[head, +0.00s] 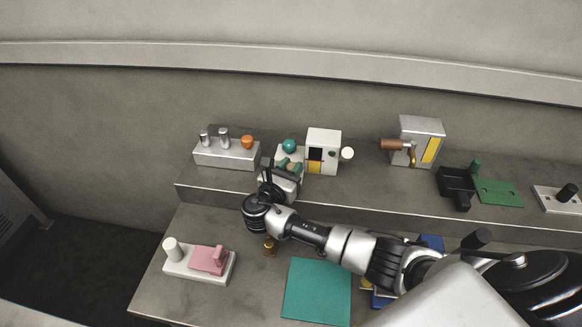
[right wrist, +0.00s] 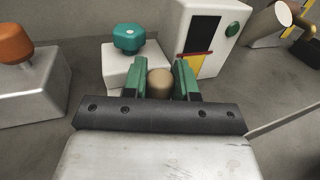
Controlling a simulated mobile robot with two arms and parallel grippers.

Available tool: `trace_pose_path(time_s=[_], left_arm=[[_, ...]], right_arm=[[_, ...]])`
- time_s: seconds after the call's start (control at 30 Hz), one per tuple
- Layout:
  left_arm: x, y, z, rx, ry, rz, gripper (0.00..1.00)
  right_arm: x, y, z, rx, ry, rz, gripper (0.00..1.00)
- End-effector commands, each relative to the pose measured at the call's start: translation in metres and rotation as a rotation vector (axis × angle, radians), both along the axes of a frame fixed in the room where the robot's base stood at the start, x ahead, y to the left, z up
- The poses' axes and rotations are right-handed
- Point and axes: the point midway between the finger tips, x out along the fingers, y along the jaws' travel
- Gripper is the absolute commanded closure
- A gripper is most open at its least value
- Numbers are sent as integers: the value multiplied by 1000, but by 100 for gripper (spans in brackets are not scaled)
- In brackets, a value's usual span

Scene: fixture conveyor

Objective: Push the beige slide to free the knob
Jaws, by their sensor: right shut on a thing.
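A white block (right wrist: 117,70) with a teal knob (right wrist: 129,38) on top stands on the raised ledge; the teal knob also shows in the head view (head: 289,146). A rounded beige piece (right wrist: 160,83), seemingly the slide's handle, is at the block's near side. My right gripper (right wrist: 160,82) has its green fingers on both sides of this piece, shut on it. In the head view my right gripper (head: 291,166) is at the front of the block. The rest of the slide is hidden behind the fingers and wrist. My left gripper is not in view.
Left of the block is a grey box (head: 226,155) with an orange knob (head: 248,142). Close on the right is a white box (head: 323,145) with a green button. A pink piece on a white base (head: 180,267) and a green mat (head: 317,292) lie on the lower level.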

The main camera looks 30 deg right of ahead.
Motion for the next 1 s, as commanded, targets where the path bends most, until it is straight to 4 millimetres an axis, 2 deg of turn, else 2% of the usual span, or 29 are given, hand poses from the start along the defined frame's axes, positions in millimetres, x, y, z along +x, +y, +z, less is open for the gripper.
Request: trace_pose_path(time_s=[0.3, 0.6, 0.63, 0.77, 0.8, 1.0], left_arm=[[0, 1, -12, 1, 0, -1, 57], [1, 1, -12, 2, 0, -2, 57], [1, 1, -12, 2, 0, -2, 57], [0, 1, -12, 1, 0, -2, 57], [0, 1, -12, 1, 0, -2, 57], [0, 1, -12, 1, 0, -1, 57]], right_arm=[[23, 30, -1, 3, -3, 1, 100], [24, 33, 1, 2, -2, 5, 100], [24, 33, 1, 2, -2, 5, 69], [24, 33, 1, 2, -2, 4, 50], [24, 32, 1, 2, -2, 3, 46], [24, 32, 0, 1, -1, 1, 46]])
